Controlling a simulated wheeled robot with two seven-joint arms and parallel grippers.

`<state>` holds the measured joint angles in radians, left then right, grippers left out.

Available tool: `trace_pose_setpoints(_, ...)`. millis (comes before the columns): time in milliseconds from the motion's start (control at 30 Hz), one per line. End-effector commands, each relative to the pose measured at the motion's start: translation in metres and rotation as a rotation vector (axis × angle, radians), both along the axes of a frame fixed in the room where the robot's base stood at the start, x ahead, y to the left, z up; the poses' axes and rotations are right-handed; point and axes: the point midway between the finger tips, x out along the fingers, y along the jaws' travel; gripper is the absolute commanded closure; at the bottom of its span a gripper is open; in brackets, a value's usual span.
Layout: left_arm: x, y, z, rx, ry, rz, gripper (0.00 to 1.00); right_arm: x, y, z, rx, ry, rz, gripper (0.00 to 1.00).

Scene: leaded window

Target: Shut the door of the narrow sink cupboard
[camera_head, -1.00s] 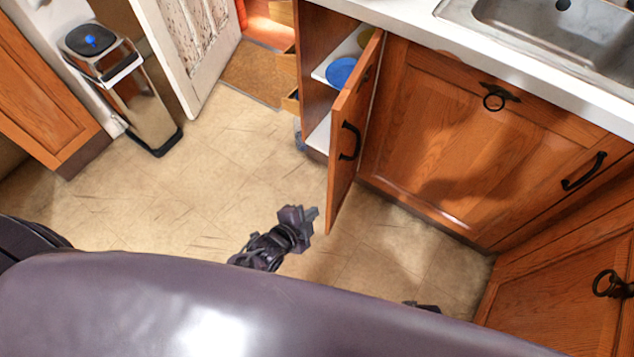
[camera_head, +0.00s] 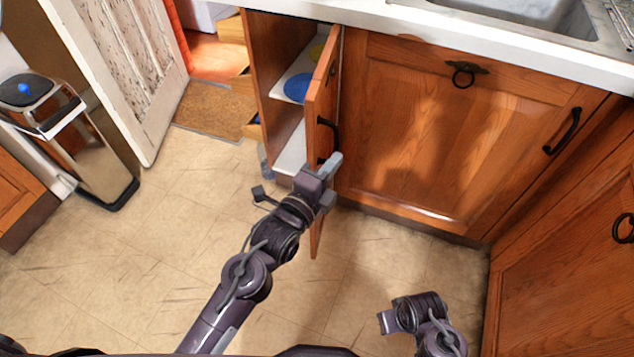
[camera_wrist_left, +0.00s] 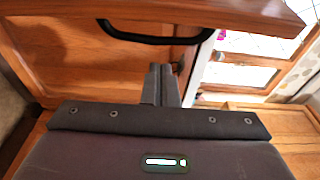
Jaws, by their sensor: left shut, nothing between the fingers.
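The narrow sink cupboard (camera_head: 274,75) stands open, with shelves inside holding a blue round item (camera_head: 298,88). Its wooden door (camera_head: 321,100) swings out toward me, seen nearly edge-on, with a black handle (camera_head: 328,130) on its outer face. My left gripper (camera_head: 332,166) is shut and empty, close by the door just below the handle; whether it touches is unclear. In the left wrist view the shut fingers (camera_wrist_left: 161,84) point ahead below the black handle (camera_wrist_left: 150,38). My right gripper (camera_head: 386,322) is low over the floor at the lower right; its fingers are not clear.
A wide cupboard front (camera_head: 430,130) lies right of the door, under the white counter (camera_head: 420,28) and sink (camera_head: 530,10). A bin (camera_head: 85,150) and a white door (camera_head: 122,70) stand at left. The floor (camera_head: 150,240) before the cupboard is clear.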

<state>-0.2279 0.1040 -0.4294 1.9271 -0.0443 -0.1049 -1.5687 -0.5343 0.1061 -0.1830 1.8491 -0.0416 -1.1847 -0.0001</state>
Motion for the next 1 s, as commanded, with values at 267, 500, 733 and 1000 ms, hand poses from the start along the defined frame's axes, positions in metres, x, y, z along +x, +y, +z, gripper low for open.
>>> trace_pose_setpoints(267,0.017,0.023,-0.001,0.003,0.001,0.001,1.00,-0.002,0.000,0.002,-0.001,0.006,0.001,0.75)
trace_pose_setpoints(500,0.019,0.033,0.000,0.001,0.000,0.000,1.00,-0.002,0.000,0.000,0.001,0.005,0.001,0.75)
trace_pose_setpoints(733,0.019,0.033,-0.001,0.000,0.001,0.000,1.00,-0.001,0.000,0.001,0.000,0.002,0.001,0.75)
trace_pose_setpoints(1000,0.020,0.043,-0.002,0.005,-0.001,-0.027,1.00,0.000,0.000,0.001,-0.002,0.007,0.002,0.75)
